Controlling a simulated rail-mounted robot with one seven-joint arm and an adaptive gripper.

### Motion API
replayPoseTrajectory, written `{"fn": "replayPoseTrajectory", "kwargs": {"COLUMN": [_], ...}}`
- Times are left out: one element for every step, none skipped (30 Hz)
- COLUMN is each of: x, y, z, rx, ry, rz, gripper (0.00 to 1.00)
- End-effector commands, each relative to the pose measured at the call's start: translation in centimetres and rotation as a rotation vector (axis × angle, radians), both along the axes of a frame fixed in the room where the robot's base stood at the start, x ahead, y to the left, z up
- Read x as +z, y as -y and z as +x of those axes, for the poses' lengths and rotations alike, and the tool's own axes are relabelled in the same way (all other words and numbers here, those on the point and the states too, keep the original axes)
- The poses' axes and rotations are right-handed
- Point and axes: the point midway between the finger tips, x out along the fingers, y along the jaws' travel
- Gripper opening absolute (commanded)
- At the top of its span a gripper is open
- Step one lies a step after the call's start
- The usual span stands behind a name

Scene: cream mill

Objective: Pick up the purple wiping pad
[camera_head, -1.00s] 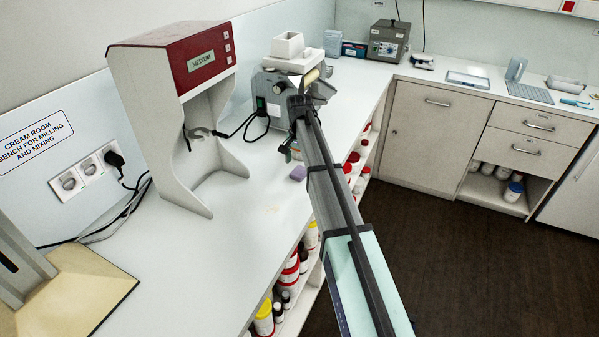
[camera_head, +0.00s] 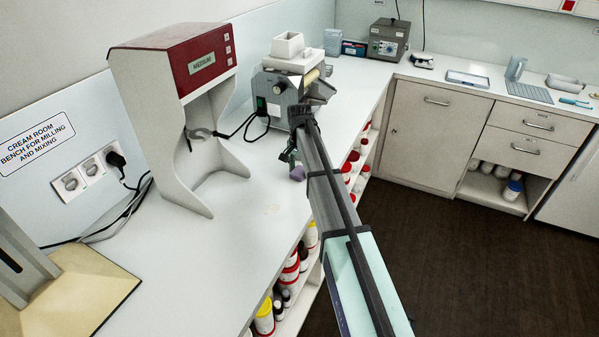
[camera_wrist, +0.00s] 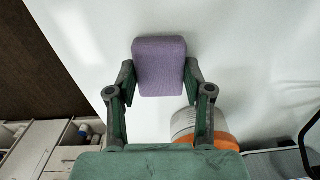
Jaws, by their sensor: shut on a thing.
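The purple wiping pad (camera_wrist: 159,66) sits between the two fingers of my gripper (camera_wrist: 160,82) in the wrist view. Both fingers touch its sides, so my gripper is shut on it. In the head view the pad (camera_head: 297,173) shows as a small purple patch at the left side of my arm, over the white bench. My gripper's green finger part (camera_head: 290,155) shows just above it; the rest is hidden behind my arm. I cannot tell whether the pad is clear of the bench.
A grey mill (camera_head: 275,90) with a white hopper stands behind my gripper. A red-topped mixer stand (camera_head: 170,110) is to the left. A white jar with an orange band (camera_wrist: 216,138) is close to my right finger in the wrist view.

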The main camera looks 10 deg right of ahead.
Motion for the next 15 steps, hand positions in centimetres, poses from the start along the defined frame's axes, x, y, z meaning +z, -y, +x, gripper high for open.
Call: {"fn": "replayPoseTrajectory", "kwargs": {"x": [0.0,0.0,0.1,0.2,0.3,0.5,0.7,0.9,1.3,1.6,2.0,2.6,3.0,3.6,4.5], "y": [0.0,0.0,0.0,0.0,0.0,0.0,0.0,0.0,0.0,0.0,0.0,0.0,0.0,0.0,0.0], "z": [0.0,0.0,0.0,0.0,0.0,0.0,0.0,0.0,0.1,0.1,0.1,0.1,0.1,0.1,0.2], "rx": [0.0,0.0,0.0,0.0,0.0,0.0,0.0,0.0,0.0,0.0,0.0,0.0,0.0,0.0,0.0], "ry": [0.0,0.0,0.0,0.0,0.0,0.0,0.0,0.0,0.0,0.001,0.001,0.002,0.001,0.003,0.003], "rz": [0.0,0.0,0.0,0.0,0.0,0.0,0.0,0.0,0.0,0.0,0.0,-0.001,0.0,0.0,0.0], "gripper": [0.34,0.34,0.34,0.34,0.34,0.34,0.34,0.34,0.34,0.34,0.34,0.34,0.34,0.34,0.34]}}
